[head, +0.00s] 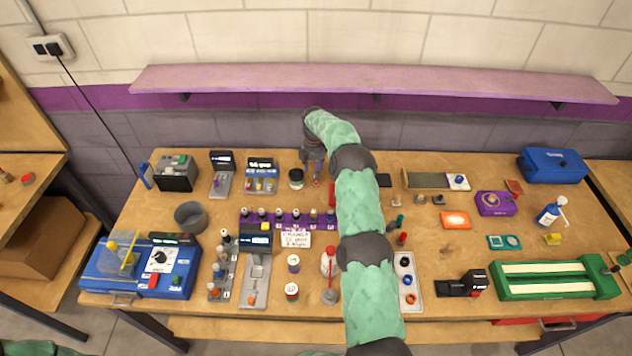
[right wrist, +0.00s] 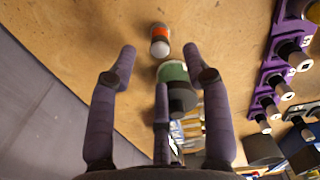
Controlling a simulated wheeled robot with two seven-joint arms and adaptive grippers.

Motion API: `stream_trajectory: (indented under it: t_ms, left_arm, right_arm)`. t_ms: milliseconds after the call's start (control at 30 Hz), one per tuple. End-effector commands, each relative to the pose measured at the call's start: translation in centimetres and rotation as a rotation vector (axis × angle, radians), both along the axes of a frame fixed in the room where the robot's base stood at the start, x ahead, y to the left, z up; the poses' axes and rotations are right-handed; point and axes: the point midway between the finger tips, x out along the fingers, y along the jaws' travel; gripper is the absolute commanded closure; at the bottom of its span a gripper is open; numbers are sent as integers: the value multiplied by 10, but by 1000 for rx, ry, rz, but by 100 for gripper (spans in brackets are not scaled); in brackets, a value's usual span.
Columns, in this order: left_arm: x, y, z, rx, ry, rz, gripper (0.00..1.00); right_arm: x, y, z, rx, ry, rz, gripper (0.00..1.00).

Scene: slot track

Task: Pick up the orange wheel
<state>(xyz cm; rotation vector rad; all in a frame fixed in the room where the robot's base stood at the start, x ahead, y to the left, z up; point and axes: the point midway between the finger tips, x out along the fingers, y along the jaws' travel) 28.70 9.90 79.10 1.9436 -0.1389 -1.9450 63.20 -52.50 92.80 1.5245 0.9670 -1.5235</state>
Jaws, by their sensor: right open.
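A small round piece with an orange band and a pale end (right wrist: 159,40) lies on the wooden table just beyond my right fingertips in the right wrist view. It best fits the orange wheel, but I cannot be sure. In the head view, a small orange piece (head: 316,183) shows just below my right gripper (head: 313,160), at the back of the table. My right gripper also shows in the right wrist view (right wrist: 160,62), with its fingers spread and empty. A green-banded jar (right wrist: 173,75) is seen between the fingers. My left gripper is out of view.
A purple rack (right wrist: 277,80) with several bottles stands close by. A blue-grey panel box (head: 262,175) is left of my right gripper. A green slotted track (head: 555,278) lies at the front right. A wall shelf (head: 380,83) overhangs the back.

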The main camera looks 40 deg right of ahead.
Motion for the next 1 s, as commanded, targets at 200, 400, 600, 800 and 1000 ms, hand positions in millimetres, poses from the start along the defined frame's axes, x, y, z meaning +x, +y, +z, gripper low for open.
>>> stream_trajectory:
  t_ms: [200, 400, 600, 800, 1000]
  left_arm:
    - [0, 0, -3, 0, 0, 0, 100]
    - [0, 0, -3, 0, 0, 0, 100]
    - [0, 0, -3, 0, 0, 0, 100]
    - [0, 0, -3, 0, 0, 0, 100]
    - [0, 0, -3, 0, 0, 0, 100]
  right_arm:
    - [-6, -3, -32, 2, 5, 1, 51]
    - [-5, -3, -46, 0, 1, 0, 51]
    - [-5, -3, -46, 0, 1, 0, 62]
    - [-5, -3, -46, 1, 2, 0, 100]
    - [-5, -3, -46, 0, 1, 0, 100]
